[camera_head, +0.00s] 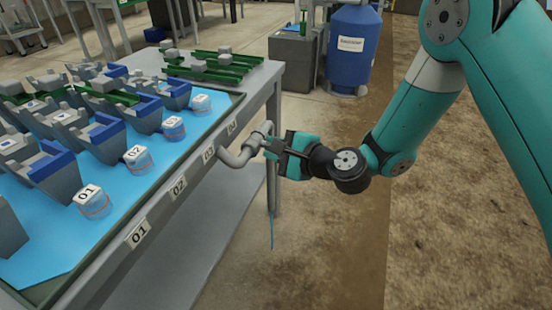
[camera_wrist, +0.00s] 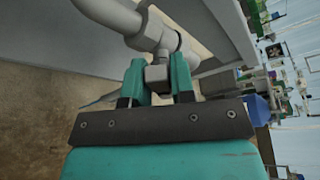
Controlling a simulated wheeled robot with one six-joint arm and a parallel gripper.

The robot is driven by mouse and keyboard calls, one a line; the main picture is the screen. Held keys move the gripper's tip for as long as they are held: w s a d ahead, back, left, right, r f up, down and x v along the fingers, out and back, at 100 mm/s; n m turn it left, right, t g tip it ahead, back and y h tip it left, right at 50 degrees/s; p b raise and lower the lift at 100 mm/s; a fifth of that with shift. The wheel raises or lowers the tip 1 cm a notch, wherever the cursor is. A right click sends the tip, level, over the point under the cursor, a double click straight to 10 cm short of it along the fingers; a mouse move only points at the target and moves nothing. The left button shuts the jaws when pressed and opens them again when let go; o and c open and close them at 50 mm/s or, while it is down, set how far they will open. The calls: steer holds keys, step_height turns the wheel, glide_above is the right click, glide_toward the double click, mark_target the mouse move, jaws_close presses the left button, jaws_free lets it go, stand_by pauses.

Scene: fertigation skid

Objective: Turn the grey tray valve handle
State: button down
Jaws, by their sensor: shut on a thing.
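The grey tray valve (camera_head: 240,154) is a bent pipe fitting on the side of the tray table, near label 03. In the wrist view the pipe and valve body (camera_wrist: 155,32) lie just beyond my fingers. My gripper (camera_head: 276,146) has teal fingers and reaches the valve from the right. In the wrist view my gripper (camera_wrist: 158,80) is shut on the grey valve handle (camera_wrist: 157,76), a small block between the two fingertips. The handle is mostly hidden by my fingers in the head view.
The grey table (camera_head: 180,200) holds a blue-lined tray with several labelled cups, such as cup 01 (camera_head: 93,201), and grey and blue blocks. A blue tank (camera_head: 350,50) and a grey cabinet (camera_head: 293,60) stand behind. The brown floor (camera_head: 330,240) to the right is clear.

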steer(key=n+b, duration=0.1)
steer(key=b, duration=0.2)
steer(key=f+n+t+b, duration=0.1)
steer(key=b, duration=0.2)
steer(key=shift+s+f+n, duration=0.15)
steer(key=shift+f+n, duration=0.15)
steer(key=shift+n, duration=0.1)
steer(key=n+b, duration=0.1)
steer(key=b, duration=0.3)
steer(key=shift+n+t+y, duration=0.3)
steer(key=shift+t+y, duration=0.1)
steer(key=shift+r+n+b, duration=0.1)
steer(key=shift+n+b, duration=0.2)
steer(key=shift+b, duration=0.25)
steer(key=shift+r, duration=0.15)
steer(key=c, duration=1)
jaws_free()
steer(key=shift+c, duration=0.2)
